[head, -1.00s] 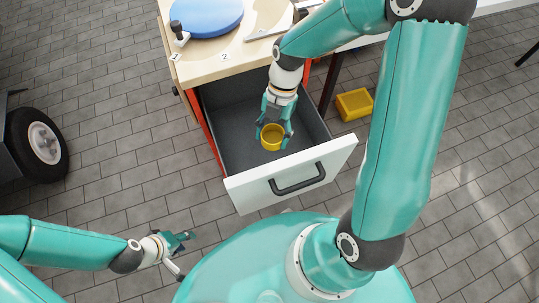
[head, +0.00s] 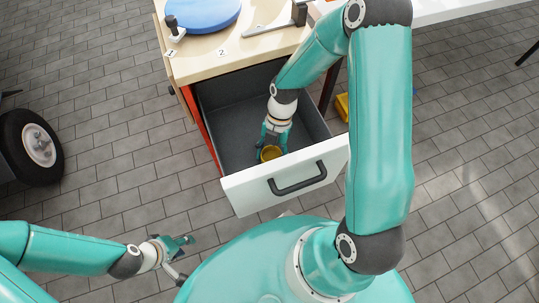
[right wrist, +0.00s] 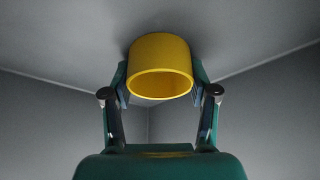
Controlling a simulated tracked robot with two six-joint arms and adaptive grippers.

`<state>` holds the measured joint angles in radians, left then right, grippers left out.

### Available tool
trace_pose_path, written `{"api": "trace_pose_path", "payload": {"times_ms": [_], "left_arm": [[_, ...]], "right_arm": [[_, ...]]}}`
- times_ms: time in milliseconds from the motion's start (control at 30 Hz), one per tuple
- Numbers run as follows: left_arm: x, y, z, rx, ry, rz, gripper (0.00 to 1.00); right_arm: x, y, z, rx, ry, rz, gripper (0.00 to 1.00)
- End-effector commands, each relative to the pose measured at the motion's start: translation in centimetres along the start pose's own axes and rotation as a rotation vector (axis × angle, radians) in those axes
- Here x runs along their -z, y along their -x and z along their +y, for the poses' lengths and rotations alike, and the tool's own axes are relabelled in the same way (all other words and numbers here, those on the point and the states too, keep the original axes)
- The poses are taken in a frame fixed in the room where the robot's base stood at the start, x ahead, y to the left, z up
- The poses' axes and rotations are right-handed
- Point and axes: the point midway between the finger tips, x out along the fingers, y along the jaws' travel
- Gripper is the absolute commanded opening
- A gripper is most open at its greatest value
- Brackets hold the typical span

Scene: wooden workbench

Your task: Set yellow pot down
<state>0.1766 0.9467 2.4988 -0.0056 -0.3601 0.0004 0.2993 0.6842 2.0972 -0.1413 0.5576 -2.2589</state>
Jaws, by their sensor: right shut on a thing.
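The yellow pot (head: 270,153) is down inside the open drawer (head: 231,108), close behind the drawer's white front. My right gripper (head: 271,147) reaches into the drawer from above and is shut on the pot. In the right wrist view the pot (right wrist: 159,62) sits between the two fingers (right wrist: 160,85), its round opening facing the camera. Its far end is at or very near the grey drawer floor; I cannot tell whether it touches. My left gripper (head: 180,257) is empty and open, over the paved floor at lower left.
The workbench top (head: 200,62) above the drawer carries a blue disc (head: 203,15) and a dark clamp-like part (head: 299,14). The drawer's white front (head: 240,190) and side walls surround my right gripper. A yellow bin (head: 342,106) stands on the floor, partly hidden by my arm.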

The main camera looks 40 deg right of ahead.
Motion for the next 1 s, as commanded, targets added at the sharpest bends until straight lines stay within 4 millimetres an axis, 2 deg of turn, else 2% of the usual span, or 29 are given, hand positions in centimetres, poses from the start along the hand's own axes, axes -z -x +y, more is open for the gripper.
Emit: {"api": "trace_pose_path", "payload": {"times_ms": [167,200,300,333,733,867,1000], "left_arm": [[0.0,-0.2,-0.1,0.000,0.000,0.000,0.40],[0.0,-0.1,0.0,0.000,0.000,0.000,0.40],[0.0,-0.1,0.0,0.000,0.000,0.000,0.40],[0.0,-0.1,0.0,0.000,0.000,0.000,0.40],[0.0,0.1,0.1,0.000,0.000,0.000,0.40],[0.0,0.5,0.2,0.000,0.000,0.000,0.40],[0.0,1.1,0.4,0.000,0.000,0.000,0.40]], "right_arm": [[-0.1,-0.2,0.0,0.000,0.000,0.000,0.35],[0.0,-0.1,0.0,0.000,0.000,0.000,0.65],[0.0,0.0,0.0,0.000,0.000,0.000,0.82],[0.0,0.0,0.0,0.000,0.000,0.000,0.84],[0.0,0.5,0.0,-0.001,0.000,-0.001,0.84],[0.0,2.0,0.1,-0.002,0.000,-0.003,0.84],[0.0,4.7,0.1,-0.004,0.000,-0.004,0.84]]}}
